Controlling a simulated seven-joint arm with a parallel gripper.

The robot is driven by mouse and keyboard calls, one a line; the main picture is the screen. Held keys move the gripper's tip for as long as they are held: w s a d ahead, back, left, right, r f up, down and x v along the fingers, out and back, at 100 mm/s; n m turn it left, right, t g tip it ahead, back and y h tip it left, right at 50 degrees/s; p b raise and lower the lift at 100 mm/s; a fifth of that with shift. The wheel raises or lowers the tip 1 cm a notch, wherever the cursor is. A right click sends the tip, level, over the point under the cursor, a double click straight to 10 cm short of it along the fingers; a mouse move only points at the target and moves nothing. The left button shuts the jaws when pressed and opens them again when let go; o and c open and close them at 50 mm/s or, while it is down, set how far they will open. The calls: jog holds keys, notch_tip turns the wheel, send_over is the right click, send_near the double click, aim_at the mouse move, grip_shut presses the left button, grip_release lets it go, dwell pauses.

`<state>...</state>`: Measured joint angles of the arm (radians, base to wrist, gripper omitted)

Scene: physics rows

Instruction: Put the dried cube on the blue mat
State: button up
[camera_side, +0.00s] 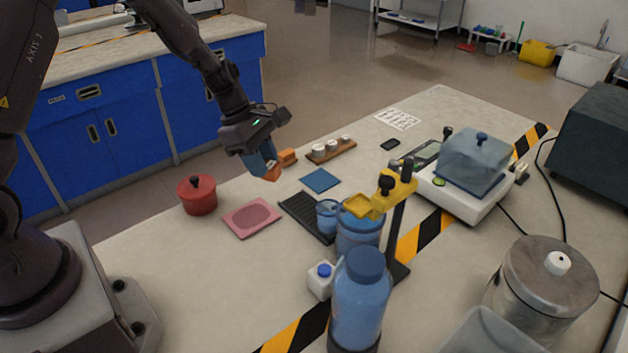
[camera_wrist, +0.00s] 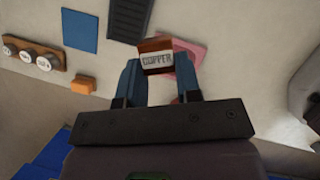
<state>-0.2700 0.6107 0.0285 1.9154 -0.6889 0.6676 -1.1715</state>
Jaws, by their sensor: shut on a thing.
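My gripper (camera_wrist: 157,85) is shut on a copper-coloured cube (camera_wrist: 157,60) with a pale label reading "COPPER". In the side view my gripper (camera_side: 265,165) holds the cube (camera_side: 271,174) above the table, left of the blue mat. The cube's sides are partly hidden by the fingers. The blue mat (camera_side: 320,180) is a small flat square with nothing on it. It also shows in the wrist view (camera_wrist: 80,31), up and left of the held cube. I cannot tell from its look whether the cube is dry.
A pink mat (camera_side: 252,217) with a darker oval, a red lidded pot (camera_side: 197,194) and a black ribbed tray (camera_side: 299,210) lie nearby. An orange block (camera_side: 287,157) and a wooden weight holder (camera_side: 331,151) lie behind. Blue vessels and a yellow-topped stand (camera_side: 396,190) rise in front.

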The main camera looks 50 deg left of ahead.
jog(key=n, duration=0.1)
jog(key=w+r+n+t, duration=0.1)
jog(key=shift+d+n+y, duration=0.1)
jog(key=shift+n+y, duration=0.2)
jog(key=shift+w+r+n+y, duration=0.2)
jog(key=shift+n+y, duration=0.1)
jog(key=shift+n, duration=0.6)
jog(key=a+n+t+y, duration=0.1)
jog(key=n, duration=0.2)
send_near(319, 180)
jog(key=shift+w+d+f+n, duration=0.4)
jog(key=shift+w+d+f, duration=0.15)
jog(key=shift+d+f, duration=0.15)
jog(key=shift+w+f, duration=0.35)
jog(key=shift+f, duration=0.05)
jog(key=shift+w+a+f, duration=0.1)
jog(key=shift+f, duration=1.45)
jog(key=shift+f, duration=0.1)
